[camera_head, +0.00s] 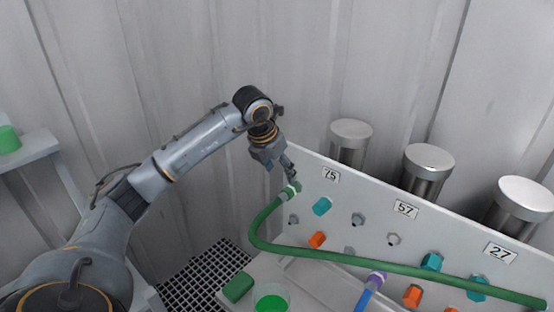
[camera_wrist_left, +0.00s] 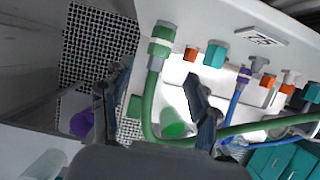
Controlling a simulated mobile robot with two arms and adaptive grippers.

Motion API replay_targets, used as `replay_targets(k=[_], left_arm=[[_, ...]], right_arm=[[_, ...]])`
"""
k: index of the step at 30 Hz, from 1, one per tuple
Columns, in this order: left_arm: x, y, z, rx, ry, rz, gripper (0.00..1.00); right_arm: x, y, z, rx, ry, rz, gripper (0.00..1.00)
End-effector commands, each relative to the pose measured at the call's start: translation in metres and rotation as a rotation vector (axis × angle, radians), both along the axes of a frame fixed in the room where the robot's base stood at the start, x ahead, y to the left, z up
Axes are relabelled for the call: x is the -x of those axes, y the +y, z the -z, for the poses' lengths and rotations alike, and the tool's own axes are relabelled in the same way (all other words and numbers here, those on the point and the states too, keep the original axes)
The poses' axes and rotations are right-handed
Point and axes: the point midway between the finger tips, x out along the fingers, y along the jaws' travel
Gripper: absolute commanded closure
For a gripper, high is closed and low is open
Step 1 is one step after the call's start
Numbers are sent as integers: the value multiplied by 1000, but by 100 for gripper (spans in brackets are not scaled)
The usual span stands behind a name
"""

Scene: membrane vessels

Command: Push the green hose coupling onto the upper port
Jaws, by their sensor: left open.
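The green hose coupling (camera_head: 291,189) has a pale band and is at the panel's upper left, beside the label 75, in line with the upper row of ports. My left gripper (camera_head: 288,172) is open just above and behind the coupling. In the wrist view its fingers are spread apart, with the hose showing between them.
The white panel (camera_head: 340,190) carries teal, orange and grey fittings. A purple coupling (camera_head: 377,278) with a blue hose is lower down. A green block (camera_head: 238,287) and a cup of green liquid (camera_head: 271,303) stand in front. Metal cylinders (camera_head: 428,165) stand behind.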

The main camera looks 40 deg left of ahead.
Motion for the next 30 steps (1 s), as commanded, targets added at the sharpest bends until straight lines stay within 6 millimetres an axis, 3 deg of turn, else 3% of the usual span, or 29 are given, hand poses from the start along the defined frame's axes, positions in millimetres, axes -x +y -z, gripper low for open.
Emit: replay_targets(k=[9, 15, 29, 30], left_arm=[[-24, -4, 57, 3, 3, 2, 40], [-34, -4, 83, 3, 1, 1, 40], [-39, -4, 95, 2, -1, 2, 40], [-39, -4, 95, 2, -1, 2, 48]], right_arm=[[0, 1, -19, -2, 0, -1, 41], [0, 2, -25, -3, 1, -1, 41], [0, 3, -27, -3, -1, 0, 41], [0, 3, -27, -3, -1, 0, 41]])
